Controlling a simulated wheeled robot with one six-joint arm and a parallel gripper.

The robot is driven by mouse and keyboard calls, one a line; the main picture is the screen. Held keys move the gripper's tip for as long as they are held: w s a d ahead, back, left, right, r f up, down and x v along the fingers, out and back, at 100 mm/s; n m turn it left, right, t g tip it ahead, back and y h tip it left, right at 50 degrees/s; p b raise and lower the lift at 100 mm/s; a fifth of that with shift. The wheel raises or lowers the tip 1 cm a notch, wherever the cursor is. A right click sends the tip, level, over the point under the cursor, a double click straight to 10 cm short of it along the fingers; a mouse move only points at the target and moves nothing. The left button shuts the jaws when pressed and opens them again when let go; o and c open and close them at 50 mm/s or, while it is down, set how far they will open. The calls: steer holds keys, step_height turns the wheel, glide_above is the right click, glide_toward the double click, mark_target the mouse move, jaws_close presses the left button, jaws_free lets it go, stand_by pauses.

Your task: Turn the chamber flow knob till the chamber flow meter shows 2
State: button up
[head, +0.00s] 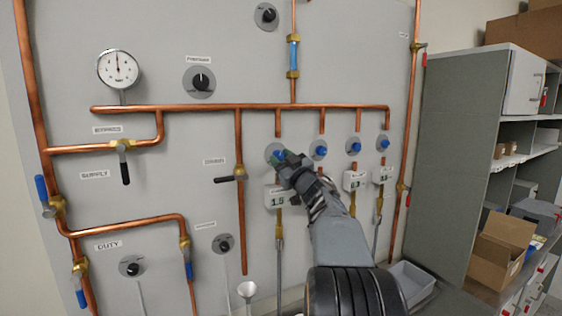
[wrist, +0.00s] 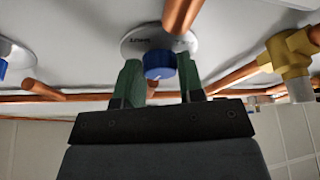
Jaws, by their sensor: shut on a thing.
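The chamber flow knob (head: 280,155) is blue and sits on a round grey plate, leftmost in a row of blue knobs on the panel. In the wrist view the blue knob (wrist: 159,66) lies between two green fingers, with a pale mark on its face. My gripper (head: 283,159) is shut on it; the wrist view shows the fingers (wrist: 160,80) on both sides. The meter (head: 277,200) right below the knob reads about 1.5. Its name above the digits is too small and partly covered to read surely.
Further blue knobs (head: 320,151) sit close to the right, with meters such as (head: 355,181) below. A copper pipe (head: 240,107) runs just above the row. A brass fitting (wrist: 290,54) is near the gripper's right in the wrist view. Shelves (head: 465,150) stand at right.

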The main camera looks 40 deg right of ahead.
steer(key=n+y, duration=0.1)
steer(key=n, duration=0.2)
steer(key=n+g+y, duration=0.1)
steer(key=n+y, duration=0.1)
steer(key=n, duration=0.1)
steer(key=shift+d+r+p, duration=0.15)
steer(key=shift+p, duration=0.2)
steer(key=shift+n+g+y+p, duration=0.5)
steer(key=shift+n+g+y, duration=0.15)
steer(key=shift+n, duration=1.55)
steer(key=o, duration=0.9)
steer(key=shift+s, duration=0.1)
steer(key=b+v, duration=0.2)
steer(key=v, duration=0.5)
steer(key=b+v, duration=0.2)
steer(key=v, duration=0.4)
steer(key=shift+s+d+r+b, duration=0.1)
steer(key=shift+s+r+b, duration=0.05)
steer(key=shift+s+b, duration=0.25)
